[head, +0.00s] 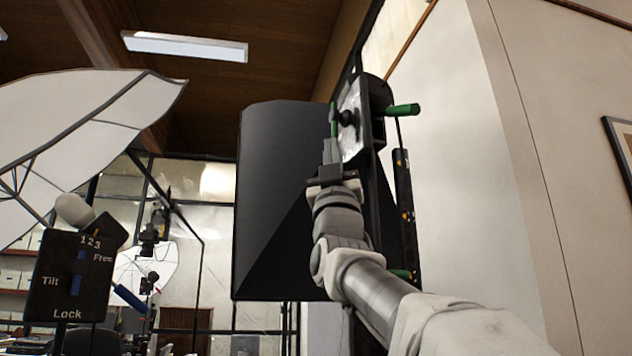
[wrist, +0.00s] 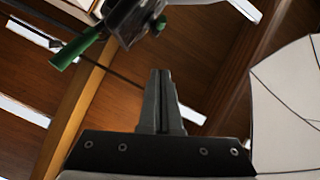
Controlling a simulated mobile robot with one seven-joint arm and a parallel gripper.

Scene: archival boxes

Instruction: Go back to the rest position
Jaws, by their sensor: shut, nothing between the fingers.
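My gripper (head: 331,146) is raised in the middle of the head view, in front of a large black softbox-like panel (head: 280,200). Its fingers point up and are close to a bracket with a clear plate (head: 352,125) and green handles (head: 403,110); I cannot tell whether they touch it. In the wrist view my gripper (wrist: 160,72) has its two fingers together with nothing between them. A green handle (wrist: 78,52) and a dark clamp show beyond the fingertips, at upper left.
A white umbrella (head: 80,125) fills the upper left. A black control box (head: 72,278) marked Tilt, Free and Lock stands at lower left. A black stand pole (head: 404,200) rises right of the panel. A pale wall (head: 500,170) closes the right side.

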